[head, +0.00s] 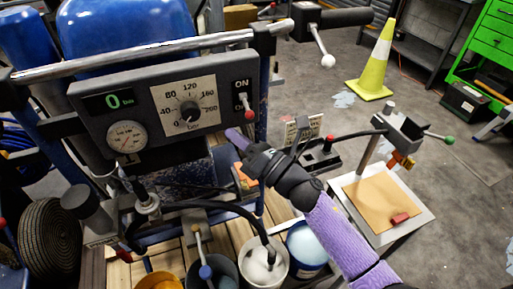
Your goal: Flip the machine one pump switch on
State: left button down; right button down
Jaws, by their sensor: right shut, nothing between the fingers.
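The machine's dark control panel (80,119) shows a green "0" display, a round gauge and a dial. At the panel's right end is a small red-tipped pump switch (243,98), below an "ON" label. The switch is too small to tell its position for sure. My right gripper (237,139) is shut and empty. It is just below the switch, near the panel's lower right corner, and looks apart from the switch. My purple right arm comes in from the bottom right. My left gripper is not in view.
A chrome handlebar (150,54) runs above the panel. A lever with a white knob (327,61) is at upper right. Buckets (262,262) stand below on a wooden pallet. A small stand (412,212) is at right. A yellow cone (375,70) stands on open floor behind.

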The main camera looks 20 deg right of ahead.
aim_at(247, 106)
jog(key=shift+x, duration=1.05)
jog(key=d, duration=0.1)
jog(key=s+d+r+p, duration=0.1)
jog(key=shift+s+d+r, duration=0.1)
jog(key=shift+d+r, duration=0.15)
jog(key=shift+d, duration=0.1)
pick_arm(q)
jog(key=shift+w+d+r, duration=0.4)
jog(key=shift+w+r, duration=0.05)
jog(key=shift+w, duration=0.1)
pick_arm(e)
jog(key=shift+s+d+r, duration=0.1)
jog(key=shift+d, duration=0.15)
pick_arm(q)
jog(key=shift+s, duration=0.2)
